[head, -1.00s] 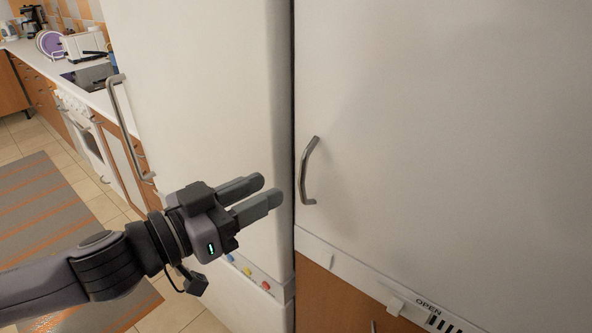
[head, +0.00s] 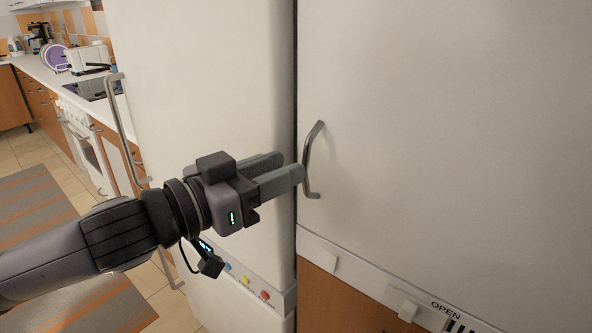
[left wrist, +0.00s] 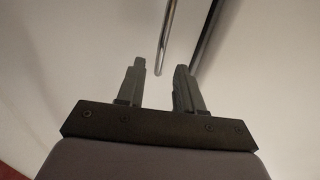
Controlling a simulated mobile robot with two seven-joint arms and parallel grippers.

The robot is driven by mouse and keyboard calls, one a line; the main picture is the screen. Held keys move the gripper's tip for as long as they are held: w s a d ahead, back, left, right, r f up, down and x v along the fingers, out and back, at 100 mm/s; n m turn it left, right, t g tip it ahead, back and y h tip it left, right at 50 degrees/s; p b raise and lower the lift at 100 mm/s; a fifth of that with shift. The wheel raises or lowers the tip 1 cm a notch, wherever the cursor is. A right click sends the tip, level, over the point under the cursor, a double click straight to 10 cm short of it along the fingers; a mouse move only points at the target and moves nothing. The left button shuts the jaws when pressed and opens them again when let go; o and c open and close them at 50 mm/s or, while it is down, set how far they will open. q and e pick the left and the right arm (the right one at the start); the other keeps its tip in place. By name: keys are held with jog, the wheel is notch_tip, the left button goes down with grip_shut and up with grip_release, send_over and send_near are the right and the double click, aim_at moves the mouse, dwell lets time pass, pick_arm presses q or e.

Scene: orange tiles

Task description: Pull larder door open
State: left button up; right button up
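The larder door (head: 450,130) is a large white panel on the right of the head view, and it looks closed. Its curved metal handle (head: 310,160) stands upright near the door's left edge. My left gripper (head: 290,168) points at the handle, with its fingertips at or just short of it. In the left wrist view the fingers (left wrist: 160,68) are apart, and the handle (left wrist: 168,35) lines up with the gap between them. I cannot tell whether they touch it. My right gripper is in neither view.
A white fridge (head: 200,80) with a long metal handle (head: 122,125) stands directly left of the larder. Below the larder door is a white strip (head: 365,283) marked OPEN. A counter (head: 50,68) with a stove and a striped rug (head: 40,210) are farther left.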

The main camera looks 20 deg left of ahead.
pick_arm(q)
jog(key=shift+p+x, duration=0.3)
jog(key=shift+x, duration=1.55)
jog(key=shift+r, duration=0.1)
grip_shut()
